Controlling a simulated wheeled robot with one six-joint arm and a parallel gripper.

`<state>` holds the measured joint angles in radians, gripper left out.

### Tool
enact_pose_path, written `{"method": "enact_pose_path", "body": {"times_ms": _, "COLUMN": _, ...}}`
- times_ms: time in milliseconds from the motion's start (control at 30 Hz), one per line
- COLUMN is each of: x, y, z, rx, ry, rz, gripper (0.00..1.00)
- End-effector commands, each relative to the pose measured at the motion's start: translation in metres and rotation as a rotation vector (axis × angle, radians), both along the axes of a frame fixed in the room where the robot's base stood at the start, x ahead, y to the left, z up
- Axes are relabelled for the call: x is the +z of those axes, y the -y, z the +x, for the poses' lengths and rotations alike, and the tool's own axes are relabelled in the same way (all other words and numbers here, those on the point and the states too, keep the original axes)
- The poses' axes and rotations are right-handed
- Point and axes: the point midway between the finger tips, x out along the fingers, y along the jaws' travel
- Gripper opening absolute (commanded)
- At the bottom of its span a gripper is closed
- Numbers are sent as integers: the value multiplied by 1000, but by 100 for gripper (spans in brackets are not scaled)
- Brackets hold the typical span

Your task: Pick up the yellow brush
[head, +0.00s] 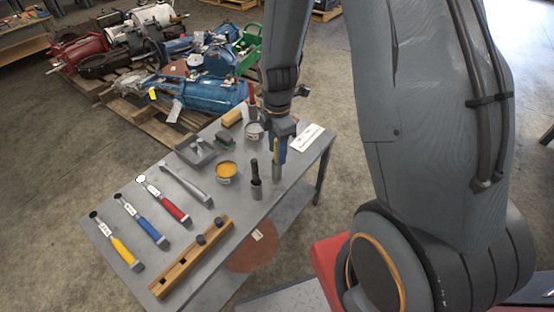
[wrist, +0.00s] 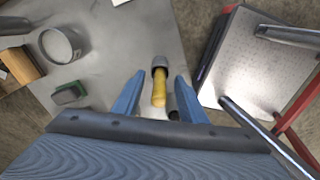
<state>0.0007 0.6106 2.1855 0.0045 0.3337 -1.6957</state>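The yellow brush stands upright with its yellow handle (head: 276,150) up and its lower end in a grey holder (head: 276,172) on the table. In the wrist view the yellow handle (wrist: 159,90) lies between the two blue fingers, with a gap on each side. My gripper (wrist: 156,95) is open and empty around or just above the handle; the exact height is hard to tell. In the head view my gripper (head: 281,148) hides part of the brush. A dark-handled brush (head: 255,172) stands in its own holder just to the left.
Tools with yellow (head: 125,250), blue (head: 147,226) and red (head: 174,210) handles lie left. A white sheet (head: 308,137) lies behind.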

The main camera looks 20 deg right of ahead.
Motion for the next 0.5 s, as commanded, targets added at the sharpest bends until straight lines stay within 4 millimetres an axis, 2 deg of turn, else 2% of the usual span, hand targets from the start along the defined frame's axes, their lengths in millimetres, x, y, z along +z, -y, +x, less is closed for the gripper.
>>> {"method": "enact_pose_path", "body": {"times_ms": 100, "x": -12, "y": 0, "z": 0, "rx": 0, "ry": -1, "rz": 0, "gripper": 38}}
{"method": "enact_pose_path", "body": {"times_ms": 367, "x": -14, "y": 0, "z": 0, "rx": 0, "ry": 1, "rz": 0, "gripper": 38}}
{"method": "enact_pose_path", "body": {"times_ms": 500, "x": -14, "y": 0, "z": 0, "rx": -1, "ry": 1, "rz": 0, "gripper": 18}}
